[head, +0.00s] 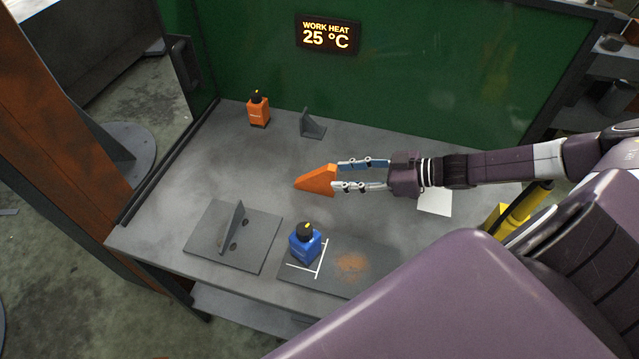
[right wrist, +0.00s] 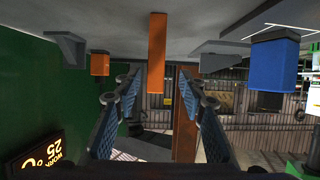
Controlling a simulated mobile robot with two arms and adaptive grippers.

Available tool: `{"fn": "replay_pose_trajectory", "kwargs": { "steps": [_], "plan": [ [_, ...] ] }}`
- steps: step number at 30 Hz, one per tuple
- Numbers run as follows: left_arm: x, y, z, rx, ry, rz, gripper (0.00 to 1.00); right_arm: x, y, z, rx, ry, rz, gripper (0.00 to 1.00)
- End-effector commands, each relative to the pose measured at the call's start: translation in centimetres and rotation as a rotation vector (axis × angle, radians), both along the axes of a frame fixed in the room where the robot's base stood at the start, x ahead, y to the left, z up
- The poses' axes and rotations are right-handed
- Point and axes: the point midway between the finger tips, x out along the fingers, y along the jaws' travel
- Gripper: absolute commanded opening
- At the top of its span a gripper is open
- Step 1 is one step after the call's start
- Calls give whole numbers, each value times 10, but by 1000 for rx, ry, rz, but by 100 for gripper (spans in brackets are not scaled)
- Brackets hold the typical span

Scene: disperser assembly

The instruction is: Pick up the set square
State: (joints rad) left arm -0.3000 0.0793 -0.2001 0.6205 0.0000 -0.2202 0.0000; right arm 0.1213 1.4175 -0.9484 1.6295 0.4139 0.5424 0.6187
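The set square is most likely the orange triangular piece (head: 316,181) standing on the table in the middle of the head view. It shows as a narrow upright orange face (right wrist: 157,50) in the right wrist view. My right gripper (head: 336,175) comes in from the right with its fingers spread, its tips at the near end of the orange piece. In the right wrist view the fingers (right wrist: 158,100) stand apart, with clear gaps on both sides of the orange piece. It does not look gripped. My left gripper is not in view.
An orange bottle (head: 258,110) and a grey bracket (head: 312,124) stand at the back. A grey plate with an upright fin (head: 232,228) is at front left. A blue bottle (head: 305,244) stands on a dark plate (head: 375,265). White paper (head: 435,203) lies under my right arm.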

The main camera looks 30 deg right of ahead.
Motion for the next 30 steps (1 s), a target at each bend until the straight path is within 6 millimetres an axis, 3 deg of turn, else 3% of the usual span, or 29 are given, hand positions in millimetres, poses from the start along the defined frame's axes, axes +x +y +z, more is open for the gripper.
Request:
{"fn": "replay_pose_trajectory", "kwargs": {
  "steps": [21,30],
  "plan": [
    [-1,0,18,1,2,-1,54,56,40,-29,0,-1,-1,38],
    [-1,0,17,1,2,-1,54,58,42,-32,0,0,0,37]
  ]
}}
